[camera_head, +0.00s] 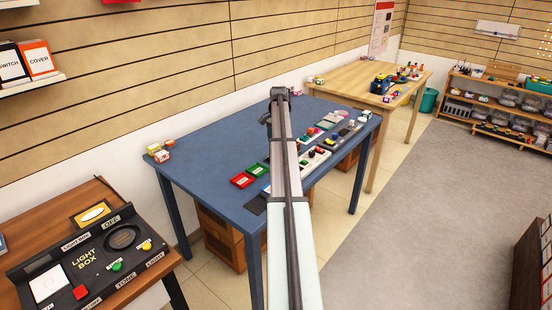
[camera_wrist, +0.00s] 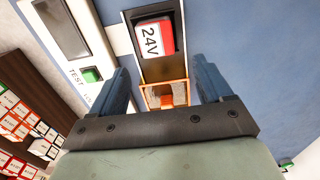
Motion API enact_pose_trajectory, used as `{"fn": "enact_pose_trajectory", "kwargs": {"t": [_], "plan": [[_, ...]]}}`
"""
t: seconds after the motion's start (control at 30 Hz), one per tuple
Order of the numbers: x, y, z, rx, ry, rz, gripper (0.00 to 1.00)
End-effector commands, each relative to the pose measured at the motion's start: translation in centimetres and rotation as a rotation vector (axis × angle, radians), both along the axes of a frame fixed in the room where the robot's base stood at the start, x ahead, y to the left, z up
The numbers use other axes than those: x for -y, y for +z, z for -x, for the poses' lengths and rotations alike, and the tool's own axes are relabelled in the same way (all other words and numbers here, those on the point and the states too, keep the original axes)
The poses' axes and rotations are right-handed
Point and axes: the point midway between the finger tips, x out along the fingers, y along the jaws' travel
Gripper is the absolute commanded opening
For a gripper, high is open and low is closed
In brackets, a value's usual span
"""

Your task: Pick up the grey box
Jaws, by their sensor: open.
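My gripper (camera_head: 268,117) is over the blue table (camera_head: 213,134) in the head view. In the wrist view its two dark blue fingers (camera_wrist: 161,68) stand apart with a gap between them. A small orange-framed box (camera_wrist: 166,94) with greyish-brown faces shows in that gap, partly hidden behind the gripper's front edge. I cannot tell whether it is the grey box or whether a finger touches it. Just beyond it, a red and white block marked 24V (camera_wrist: 153,39) sits in a dark holder. No plainly grey box can be made out in the head view.
A white panel with a green TEST button (camera_wrist: 91,75) lies left of the fingers. Red and green trays (camera_head: 243,180) and several small parts line the blue table's front side. A light box console (camera_head: 100,245) stands at lower left. The blue table's left part is mostly clear.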

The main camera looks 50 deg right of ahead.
Motion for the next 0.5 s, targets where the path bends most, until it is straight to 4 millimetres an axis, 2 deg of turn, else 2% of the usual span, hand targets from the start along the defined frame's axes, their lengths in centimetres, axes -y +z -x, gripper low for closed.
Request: {"fn": "enact_pose_trajectory", "kwargs": {"t": [0.17, 0.5], "plan": [[-0.3, -0.9, 0.1, -0.001, 0.0, -0.001, 0.79], [-0.8, -4.9, 0.3, -0.001, -0.001, -0.001, 0.79]]}}
